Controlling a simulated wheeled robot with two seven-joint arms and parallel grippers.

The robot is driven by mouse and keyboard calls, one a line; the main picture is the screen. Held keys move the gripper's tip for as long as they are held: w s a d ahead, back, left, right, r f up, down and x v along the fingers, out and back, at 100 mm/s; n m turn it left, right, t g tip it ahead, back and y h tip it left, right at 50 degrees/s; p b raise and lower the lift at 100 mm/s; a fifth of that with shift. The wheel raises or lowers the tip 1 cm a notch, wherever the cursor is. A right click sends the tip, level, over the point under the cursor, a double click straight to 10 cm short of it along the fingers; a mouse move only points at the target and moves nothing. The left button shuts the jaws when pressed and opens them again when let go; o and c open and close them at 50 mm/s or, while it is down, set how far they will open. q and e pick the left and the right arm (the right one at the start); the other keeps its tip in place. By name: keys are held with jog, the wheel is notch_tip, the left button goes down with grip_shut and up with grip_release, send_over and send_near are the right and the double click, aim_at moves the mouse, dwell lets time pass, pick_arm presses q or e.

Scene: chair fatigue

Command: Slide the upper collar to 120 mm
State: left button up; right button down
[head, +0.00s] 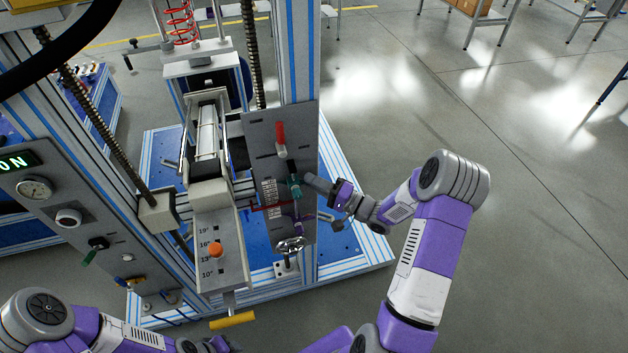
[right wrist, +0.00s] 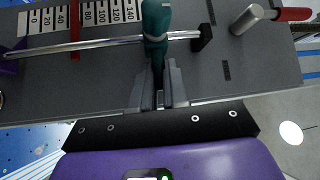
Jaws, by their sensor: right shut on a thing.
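A teal collar (head: 295,187) sits on a thin rod on the grey scale panel; it also shows at the top of the right wrist view (right wrist: 156,22). My right gripper (head: 310,180) reaches it from the right. In the right wrist view its fingers (right wrist: 158,85) are closed around the collar's dark stem. A red pointer (right wrist: 75,35) crosses the scale between 40 and 80. A purple collar (head: 299,225) sits lower on the rod. My left gripper's fingers do not show.
A red-handled lever (head: 280,135) is above the teal collar. A silver knob (head: 290,245) is below the purple collar. An orange knob (head: 215,249) sits on the rig's slanted arm. The floor (head: 520,210) to the right is clear.

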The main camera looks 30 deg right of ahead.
notch_tip(320, 180, down, 4)
jog(key=shift+f+b, duration=0.2)
jog(key=shift+b, duration=0.75)
jog(key=c, duration=1.1)
grip_release()
jog(key=v, duration=0.7)
jog(key=shift+s+d, duration=0.1)
jog(key=shift+s, duration=0.15)
